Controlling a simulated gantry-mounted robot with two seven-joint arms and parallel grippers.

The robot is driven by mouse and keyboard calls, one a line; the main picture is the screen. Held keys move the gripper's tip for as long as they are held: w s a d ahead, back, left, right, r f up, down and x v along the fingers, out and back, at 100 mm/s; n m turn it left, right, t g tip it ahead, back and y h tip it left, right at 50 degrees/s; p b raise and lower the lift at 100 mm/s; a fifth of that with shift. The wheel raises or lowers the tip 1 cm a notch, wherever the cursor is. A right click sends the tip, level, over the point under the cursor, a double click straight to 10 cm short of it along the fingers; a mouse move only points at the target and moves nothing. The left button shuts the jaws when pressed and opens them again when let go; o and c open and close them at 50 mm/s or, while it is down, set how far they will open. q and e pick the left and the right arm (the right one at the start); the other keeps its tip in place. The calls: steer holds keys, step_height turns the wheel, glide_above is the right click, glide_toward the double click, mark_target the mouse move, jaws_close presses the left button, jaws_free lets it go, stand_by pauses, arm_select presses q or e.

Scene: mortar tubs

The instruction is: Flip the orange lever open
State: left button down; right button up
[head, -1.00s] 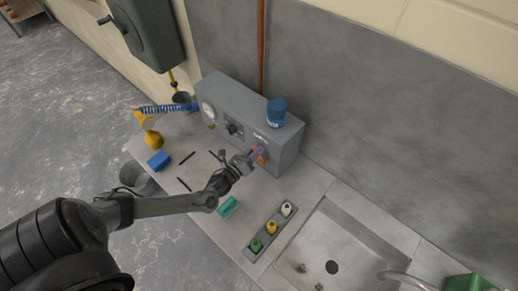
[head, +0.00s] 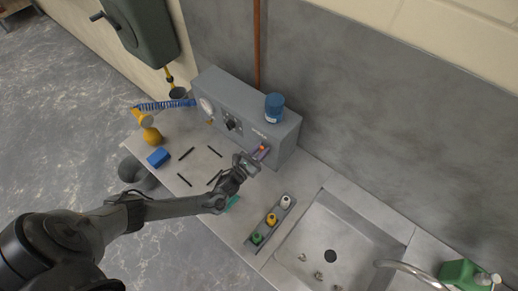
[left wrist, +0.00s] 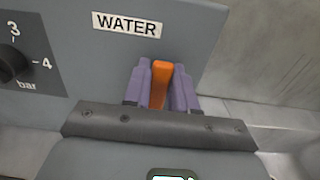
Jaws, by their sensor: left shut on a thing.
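The orange lever (left wrist: 160,84) is on the front of a grey control box (left wrist: 215,30), below a "WATER" label (left wrist: 127,24). In the left wrist view it sits between the purple fingers of my left gripper (left wrist: 160,92), which are shut on it. In the head view the lever (head: 263,148) is a small orange patch at the box's right end, partly hidden by my left gripper (head: 260,152). The lever's pivot is hidden behind the gripper. My right gripper is not in view.
A blue jar (head: 275,107) stands on the box. A blue block (head: 158,157) and several dark sticks lie on the bench. A tray (head: 250,246) with small bottles and a sink (head: 300,225) are to the right. My arm partly covers a teal block (head: 232,202).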

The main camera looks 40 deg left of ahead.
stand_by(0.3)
arm_select(q)
steer(key=c, duration=1)
jaws_free()
steer(key=shift+s, duration=0.1)
steer(key=s, duration=1)
steer(key=shift+s+d+b, duration=0.2)
steer(key=shift+s+b, duration=0.15)
steer(key=shift+b, duration=0.05)
